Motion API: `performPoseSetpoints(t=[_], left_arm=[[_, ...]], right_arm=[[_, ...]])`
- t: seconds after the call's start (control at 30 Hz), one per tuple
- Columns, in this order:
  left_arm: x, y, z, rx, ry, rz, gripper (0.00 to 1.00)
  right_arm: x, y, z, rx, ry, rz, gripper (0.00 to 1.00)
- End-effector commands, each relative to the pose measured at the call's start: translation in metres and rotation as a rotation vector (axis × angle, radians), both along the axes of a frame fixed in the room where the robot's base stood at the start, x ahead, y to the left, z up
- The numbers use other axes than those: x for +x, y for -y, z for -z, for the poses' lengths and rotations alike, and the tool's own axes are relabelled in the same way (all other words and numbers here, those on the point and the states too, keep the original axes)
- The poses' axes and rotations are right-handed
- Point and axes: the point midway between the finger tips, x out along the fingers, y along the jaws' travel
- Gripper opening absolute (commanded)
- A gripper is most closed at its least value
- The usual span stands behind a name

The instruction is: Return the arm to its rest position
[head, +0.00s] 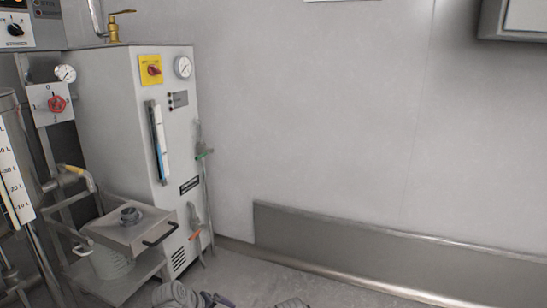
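Only small parts of my own arms show, at the bottom edge of the head view, left of centre and near the middle. They are grey and cut off by the frame. Neither gripper's fingers can be made out, so I cannot see whether they hold anything. No bean grinder can be clearly identified in this view.
A tall grey machine cabinet (115,130) with a yellow-and-red switch (151,69) and a gauge (183,67) stands at left. Before it, a metal tray (110,232) with black handles sits over a pale bucket (112,264). A bare wall (320,120) with a metal skirting (340,250) fills the right.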

Motion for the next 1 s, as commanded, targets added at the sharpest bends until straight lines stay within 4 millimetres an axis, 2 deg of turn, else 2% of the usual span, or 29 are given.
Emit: performPoseSetpoints(t=[0.03, 0.13, 0.33, 0.4, 0.67, 0.9, 0.97, 1.0], left_arm=[[-0.015, 0.005, 0.01, 0.095, -0.034, 0.112, 1.0], [-0.041, 0.003, 0.024, 0.27, -0.106, 0.319, 1.0], [-0.085, -0.011, 0.035, 0.54, -0.258, 0.669, 1.0], [-0.089, 0.004, 0.011, 0.541, -0.256, 0.696, 1.0], [-0.11, 0.05, -0.04, 0.589, -0.276, 0.835, 1.0], [-0.137, 0.093, -0.094, 0.648, -0.297, 0.979, 1.0], [-0.143, 0.1, -0.107, 0.66, -0.302, 1.006, 1.0], [-0.141, 0.098, -0.116, 0.657, -0.304, 0.998, 1.0]], right_arm=[[0.0, 0.0, 0.0, 0.0, 0.0, 0.0, 0.5], [0.0, 0.0, 0.0, 0.0, 0.0, 0.0, 0.5], [0.0, 0.0, 0.0, 0.0, 0.0, 0.0, 0.5], [0.0, 0.0, -0.025, 0.0, 0.0, -0.002, 0.5], [0.0, 0.0, -0.076, -0.001, -0.002, -0.007, 0.5], [-0.001, 0.001, -0.128, -0.003, -0.004, -0.013, 0.5], [-0.001, 0.001, -0.142, -0.004, -0.004, -0.014, 0.5], [-0.001, 0.001, -0.151, -0.003, -0.005, -0.014, 0.5]])
